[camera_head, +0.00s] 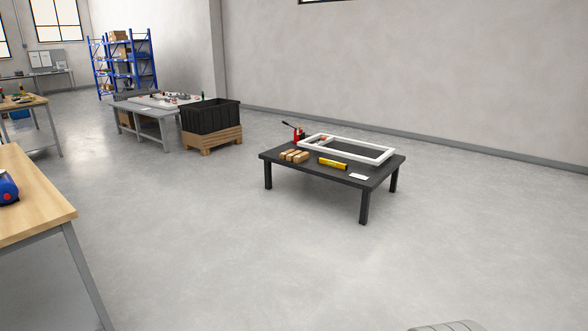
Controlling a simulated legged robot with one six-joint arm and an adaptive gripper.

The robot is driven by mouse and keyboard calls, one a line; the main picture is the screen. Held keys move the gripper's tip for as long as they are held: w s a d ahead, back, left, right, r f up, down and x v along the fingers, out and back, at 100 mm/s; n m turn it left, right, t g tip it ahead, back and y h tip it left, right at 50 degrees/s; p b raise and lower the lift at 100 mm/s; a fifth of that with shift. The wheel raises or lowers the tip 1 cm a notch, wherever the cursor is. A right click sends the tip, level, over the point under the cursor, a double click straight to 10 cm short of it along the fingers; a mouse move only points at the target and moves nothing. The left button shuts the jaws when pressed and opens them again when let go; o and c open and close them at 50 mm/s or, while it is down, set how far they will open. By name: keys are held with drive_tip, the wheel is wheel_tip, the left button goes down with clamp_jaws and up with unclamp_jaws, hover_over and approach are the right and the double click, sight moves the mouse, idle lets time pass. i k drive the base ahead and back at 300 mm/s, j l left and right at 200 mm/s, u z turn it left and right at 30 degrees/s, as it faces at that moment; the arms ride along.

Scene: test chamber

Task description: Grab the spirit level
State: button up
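A yellow bar with dark parts, which looks like the spirit level (333,164), lies flat on the low black table (350,181) in the middle of the view. It lies along the near side of a white rectangular frame (384,154), to the right of some wooden blocks. It is small in the view and fully visible. My gripper is not in view. A pale rounded shape shows at the bottom right edge, and I cannot tell what it is.
A wooden workbench (40,190) stands at the near left. A black crate (210,116) stands behind. The floor around the black table is clear.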

sight(325, 160)
drive_tip(key=i+l+z, duration=0.1)
drive_tip(key=i, duration=1)
drive_tip(key=i+l+z, duration=0.1)
drive_tip(key=i, duration=1)
drive_tip(key=i+z, duration=0.1)
drive_tip(key=i, duration=1)
drive_tip(key=i+j+z, duration=0.1)
drive_tip(key=i, duration=1)
drive_tip(key=i+j+z, duration=0.15)
drive_tip(key=i+j, duration=0.15)
drive_tip(key=i, duration=0.4)
drive_tip(key=i+j+z, duration=0.15)
drive_tip(key=i+j, duration=0.2)
drive_tip(key=i, duration=0.35)
drive_tip(key=i+j+z, duration=0.2)
drive_tip(key=i+j, duration=0.2)
drive_tip(key=i, duration=0.25)
drive_tip(key=i+j+z, duration=0.15)
drive_tip(key=i+j, duration=0.4)
drive_tip(key=i, duration=0.05)
